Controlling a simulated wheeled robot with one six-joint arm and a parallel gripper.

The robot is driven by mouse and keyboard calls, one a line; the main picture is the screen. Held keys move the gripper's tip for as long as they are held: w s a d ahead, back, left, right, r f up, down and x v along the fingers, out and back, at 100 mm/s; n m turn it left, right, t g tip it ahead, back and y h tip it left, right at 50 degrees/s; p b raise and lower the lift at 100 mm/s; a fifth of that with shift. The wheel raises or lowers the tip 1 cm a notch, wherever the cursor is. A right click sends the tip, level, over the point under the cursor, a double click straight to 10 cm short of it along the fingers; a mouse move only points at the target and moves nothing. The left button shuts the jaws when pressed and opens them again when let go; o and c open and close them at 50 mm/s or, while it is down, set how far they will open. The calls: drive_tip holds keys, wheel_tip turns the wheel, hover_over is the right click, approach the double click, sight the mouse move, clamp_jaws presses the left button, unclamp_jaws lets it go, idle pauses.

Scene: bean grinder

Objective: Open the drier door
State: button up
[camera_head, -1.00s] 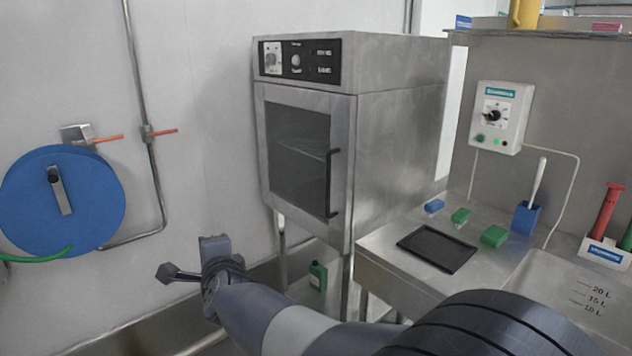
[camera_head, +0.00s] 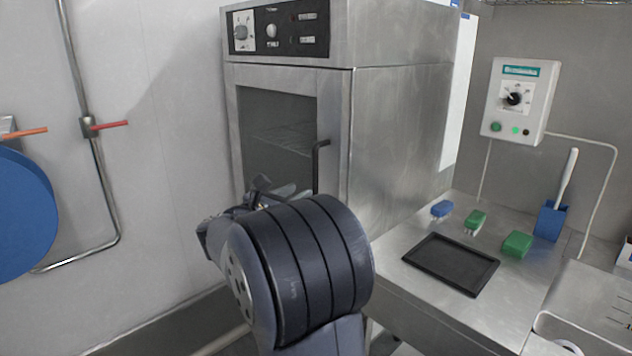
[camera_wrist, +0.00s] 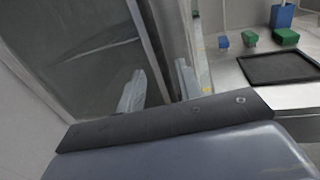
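The drier is a steel cabinet (camera_head: 400,120) with a shut glass door (camera_head: 278,125) on its front, at the centre of the head view. A dark vertical handle (camera_head: 316,168) is on the door's right side; its lower part is hidden behind my arm. My gripper (camera_head: 260,188) is near the door front and mostly hidden by my arm. In the wrist view my gripper (camera_wrist: 158,82) shows two pale fingers apart. A dark upright strip (camera_wrist: 152,45), likely the handle, runs between them in the picture. I cannot tell whether the fingers touch it.
A control panel (camera_head: 280,28) tops the drier. To the right is a steel counter (camera_head: 400,280) with a black tray (camera_head: 450,264), brushes and a blue holder (camera_head: 550,220). A control box (camera_head: 520,100) hangs above. A blue reel (camera_head: 22,215) and pipe are on the left wall.

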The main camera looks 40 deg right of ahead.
sight(313, 183)
drive_tip(key=x, duration=0.8)
drive_tip(key=shift+d+p, duration=0.2)
drive_tip(key=shift+p, duration=0.2)
clamp_jaws()
